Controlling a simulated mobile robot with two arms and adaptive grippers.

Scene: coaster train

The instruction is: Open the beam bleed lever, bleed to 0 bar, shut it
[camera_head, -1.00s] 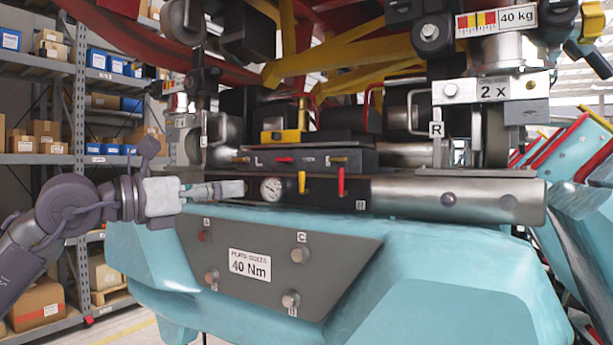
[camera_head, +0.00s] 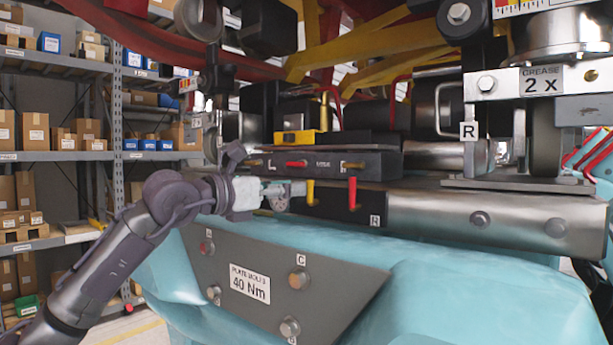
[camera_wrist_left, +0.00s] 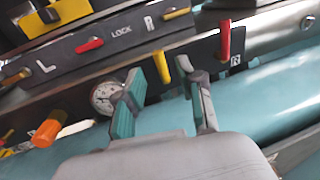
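The black beam panel carries a yellow lever (camera_head: 310,191) and a red lever (camera_head: 352,193), both upright. In the left wrist view the yellow lever (camera_wrist_left: 162,67) stands just beyond the gap between the fingertips, and the red lever (camera_wrist_left: 225,40) is to its right. I cannot tell which is the bleed lever. The round white gauge (camera_wrist_left: 105,95) is beside the left finger; its reading is too small to tell. My right gripper is not in view.
Above is a lock bar (camera_head: 330,164) marked L and LOCK, with small red and yellow levers. An orange handle (camera_wrist_left: 48,130) is left of the gauge. The turquoise body (camera_head: 430,270) and dark bolt plate (camera_head: 265,265) lie below. Shelves (camera_head: 60,155) stand at left.

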